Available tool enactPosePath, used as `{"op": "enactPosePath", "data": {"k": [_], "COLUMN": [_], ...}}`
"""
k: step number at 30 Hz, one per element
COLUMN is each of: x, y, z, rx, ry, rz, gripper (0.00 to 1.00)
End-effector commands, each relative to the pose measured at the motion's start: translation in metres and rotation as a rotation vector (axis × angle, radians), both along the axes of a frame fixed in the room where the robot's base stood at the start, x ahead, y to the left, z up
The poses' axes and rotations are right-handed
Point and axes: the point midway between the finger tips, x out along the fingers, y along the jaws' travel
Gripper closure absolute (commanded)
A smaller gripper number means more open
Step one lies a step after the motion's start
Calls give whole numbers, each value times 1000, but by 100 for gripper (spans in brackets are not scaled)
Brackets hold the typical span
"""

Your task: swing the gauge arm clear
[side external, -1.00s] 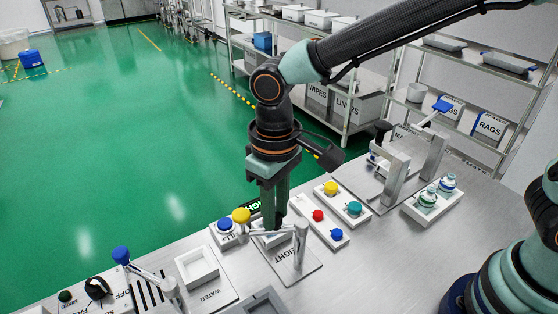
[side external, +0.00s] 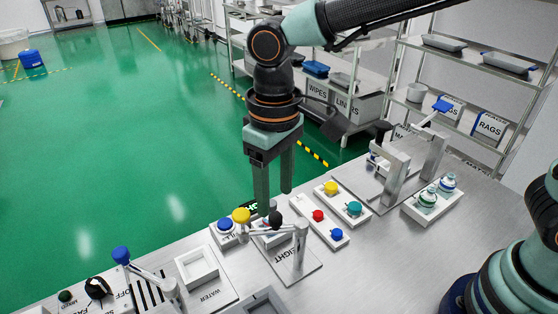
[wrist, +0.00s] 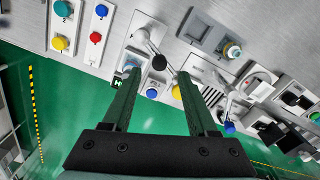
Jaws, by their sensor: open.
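The plate with a partly hidden label ending in "EIGHT" (side external: 277,262) carries a metal post (side external: 300,240). The yellow knob also shows in the wrist view (wrist: 177,92). My gripper (side external: 274,203) is open and empty above the dark part. In the wrist view its fingertips (wrist: 158,73) lie on either side of the dark part, with the yellow knob near the right finger.
A blue button (side external: 224,225) is left of the yellow knob. A blue-knobbed arm (side external: 122,255) stands farther left, past an empty white tray (side external: 198,275). Trays with coloured knobs (side external: 318,216) lie to the right. A metal frame (side external: 395,180) stands behind them.

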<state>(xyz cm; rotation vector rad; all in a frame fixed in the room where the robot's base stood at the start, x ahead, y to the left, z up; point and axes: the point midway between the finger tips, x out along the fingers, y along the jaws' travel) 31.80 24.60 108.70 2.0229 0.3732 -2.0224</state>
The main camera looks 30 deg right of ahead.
Motion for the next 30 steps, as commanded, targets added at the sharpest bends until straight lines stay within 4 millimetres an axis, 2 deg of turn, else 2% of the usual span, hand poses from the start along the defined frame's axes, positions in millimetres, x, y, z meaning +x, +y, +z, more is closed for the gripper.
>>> {"op": "enactPosePath", "data": {"k": [1,6,12,17,26,29,30], "x": [1,1,0,0,0,2,4], "y": [1,1,0,0,-1,-12,-21], "z": [13,46,70,77,77,79,81], "rx": [4,4,0,0,0,11,20], "ry": [-5,-4,-1,0,-1,-16,-28], "rz": [0,1,1,1,-1,-16,-29], "gripper": [41,41,41,41,41,41,41]}}
